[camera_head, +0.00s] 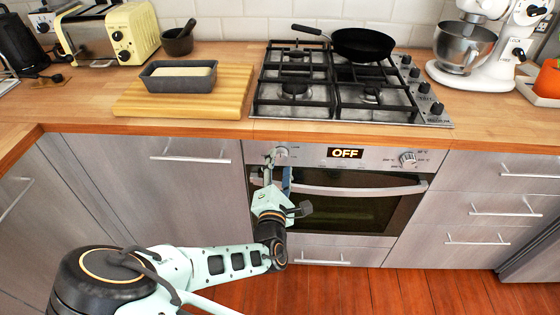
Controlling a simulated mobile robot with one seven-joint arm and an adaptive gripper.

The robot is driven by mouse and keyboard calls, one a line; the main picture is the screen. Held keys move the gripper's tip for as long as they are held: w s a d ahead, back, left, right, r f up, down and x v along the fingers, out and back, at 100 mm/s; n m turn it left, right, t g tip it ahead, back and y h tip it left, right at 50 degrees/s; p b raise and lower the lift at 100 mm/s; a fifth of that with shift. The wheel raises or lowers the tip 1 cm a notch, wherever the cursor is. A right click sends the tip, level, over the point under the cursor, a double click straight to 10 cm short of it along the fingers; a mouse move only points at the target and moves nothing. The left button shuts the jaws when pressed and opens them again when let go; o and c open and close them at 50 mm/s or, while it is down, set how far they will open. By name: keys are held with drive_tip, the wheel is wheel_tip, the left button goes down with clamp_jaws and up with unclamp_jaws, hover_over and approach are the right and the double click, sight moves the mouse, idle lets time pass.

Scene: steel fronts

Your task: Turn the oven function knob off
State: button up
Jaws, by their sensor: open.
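The oven (345,215) is set in the counter front below the hob. Its display (345,153) reads OFF. A round knob (282,152) sits at the left of the control panel, partly hidden by my gripper. It appears to be the function knob, but its pointer and markings are too small to read. A second knob (407,158), with small numbers around it, sits at the right. My gripper (277,162) is open, right at the left knob. I cannot tell whether its fingers touch the knob.
The oven door handle (350,188) runs across just below the panel, close to my gripper. Above are the gas hob (262,105) with a black pan (362,44), and a wooden board (135,103) with a loaf tin (178,83). Drawers flank the oven.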

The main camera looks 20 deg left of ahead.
drive_tip(key=v, duration=0.9)
drive_tip(key=shift+s, duration=0.4)
drive_tip(key=shift+d, duration=0.15)
